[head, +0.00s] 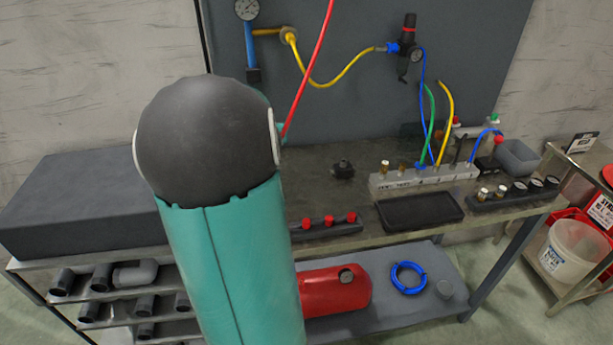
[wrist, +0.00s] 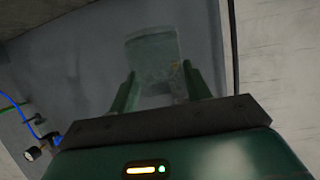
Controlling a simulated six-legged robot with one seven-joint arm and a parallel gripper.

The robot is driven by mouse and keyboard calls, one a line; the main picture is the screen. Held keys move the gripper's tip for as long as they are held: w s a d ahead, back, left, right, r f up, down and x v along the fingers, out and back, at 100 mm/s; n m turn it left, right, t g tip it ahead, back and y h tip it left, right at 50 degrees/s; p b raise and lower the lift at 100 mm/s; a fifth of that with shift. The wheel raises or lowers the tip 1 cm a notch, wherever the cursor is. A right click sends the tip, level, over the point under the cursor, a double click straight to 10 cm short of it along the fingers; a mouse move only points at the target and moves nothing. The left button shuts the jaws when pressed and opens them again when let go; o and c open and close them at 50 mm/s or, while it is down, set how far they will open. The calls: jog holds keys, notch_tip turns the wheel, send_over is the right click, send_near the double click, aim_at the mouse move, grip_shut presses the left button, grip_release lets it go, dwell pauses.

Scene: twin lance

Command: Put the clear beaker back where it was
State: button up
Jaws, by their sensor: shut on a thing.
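In the wrist view, my gripper (wrist: 158,88) has its two green fingers on either side of the clear beaker (wrist: 154,58). The beaker is see-through and faint against the grey panel behind it. The fingers are shut on it, and it is held up with no surface visible under it. In the head view, my own arm fills the left middle, and the gripper and beaker are hidden behind it.
The workbench holds a grey valve block (head: 425,178) with coloured hoses, a black tray (head: 420,210), a row of red-capped fittings (head: 328,222) and a grey bin (head: 518,157). The lower shelf has a red tank (head: 333,290) and blue hose coil (head: 408,278). A cart with a white bucket (head: 575,250) stands right.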

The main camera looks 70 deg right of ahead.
jog(key=shift+s+a+r+m+g+h, duration=0.15)
jog(key=shift+s+r+m+g, duration=0.2)
jog(key=shift+r, duration=0.3)
jog(key=shift+s+a+r+m+g+h, duration=0.15)
jog(key=shift+r+m+g, duration=0.25)
jog(key=shift+r, duration=0.2)
jog(key=s+a+f+m+g+y, duration=0.35)
jog(key=s+a+m+g, duration=0.85)
jog(key=s, duration=0.5)
jog(key=shift+n+g+h, duration=0.25)
jog(key=shift+g+h, duration=0.1)
jog(key=shift+g, duration=0.2)
jog(key=d+f, duration=0.3)
jog(key=d, duration=0.1)
jog(key=w+d+f, duration=0.1)
jog(key=d+f, duration=0.2)
jog(key=d, duration=0.1)
jog(key=w+d+f, duration=0.1)
jog(key=d+f, duration=0.3)
jog(key=shift+w+d, duration=0.1)
jog(key=shift+d, duration=0.2)
jog(key=shift+d+f, duration=0.15)
jog(key=shift+f, duration=0.1)
jog(key=shift+d+f, duration=0.1)
jog(key=shift+f, duration=1.5)
jog(key=shift+w+f, duration=0.1)
jog(key=shift+f, duration=0.05)
